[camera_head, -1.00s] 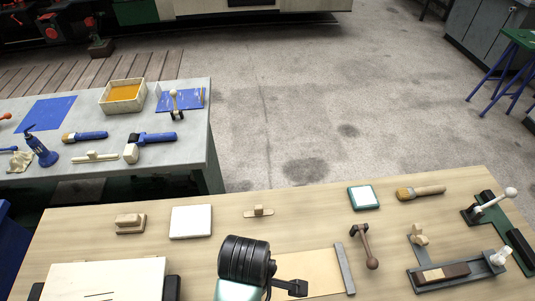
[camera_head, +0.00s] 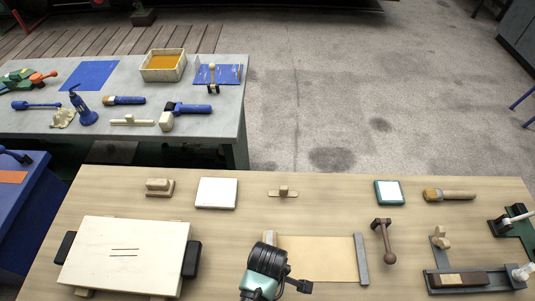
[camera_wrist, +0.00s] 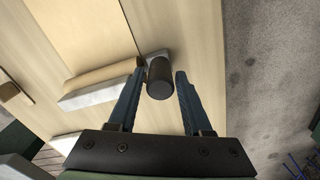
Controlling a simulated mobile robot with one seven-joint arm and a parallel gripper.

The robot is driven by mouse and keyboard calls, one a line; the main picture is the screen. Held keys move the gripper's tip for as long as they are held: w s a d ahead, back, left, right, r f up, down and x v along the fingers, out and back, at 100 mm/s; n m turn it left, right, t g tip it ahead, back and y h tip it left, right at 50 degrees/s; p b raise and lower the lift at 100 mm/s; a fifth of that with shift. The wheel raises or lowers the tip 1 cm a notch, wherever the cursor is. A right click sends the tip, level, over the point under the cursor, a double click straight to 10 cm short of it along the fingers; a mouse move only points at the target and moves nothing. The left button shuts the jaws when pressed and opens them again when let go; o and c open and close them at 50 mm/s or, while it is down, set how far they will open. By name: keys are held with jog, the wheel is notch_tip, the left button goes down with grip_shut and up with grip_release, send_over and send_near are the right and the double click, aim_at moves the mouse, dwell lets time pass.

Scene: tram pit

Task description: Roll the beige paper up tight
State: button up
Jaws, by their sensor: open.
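My gripper (camera_wrist: 159,75) is open. A dark, round-ended cylinder (camera_wrist: 160,80) with a grey base shows between its fingertips, with gaps on both sides. In the head view my arm hides the fingertips and the paper's lower left.
A white board (camera_head: 125,255) lies left on the table. A white tile (camera_head: 216,193), a teal-framed block (camera_head: 389,192), a brush (camera_head: 449,195) and a brown-handled tool (camera_head: 384,240) lie around the paper. A dark clamp fixture (camera_head: 470,282) is at right. A grey bench (camera_head: 215,135) stands behind.

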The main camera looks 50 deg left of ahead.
grip_shut()
jog(key=shift+w+d, duration=0.1)
jog(key=shift+w+d, duration=1.95)
jog(key=shift+w, duration=0.3)
jog(key=shift+w+d, duration=1.95)
jog(key=shift+w, duration=0.3)
jog(key=shift+w+d+b, duration=0.75)
jog(key=shift+w+d, duration=0.9)
jog(key=shift+w, duration=0.25)
jog(key=shift+w+d+b, duration=0.75)
jog(key=shift+w+d, duration=0.85)
jog(key=shift+w, duration=0.3)
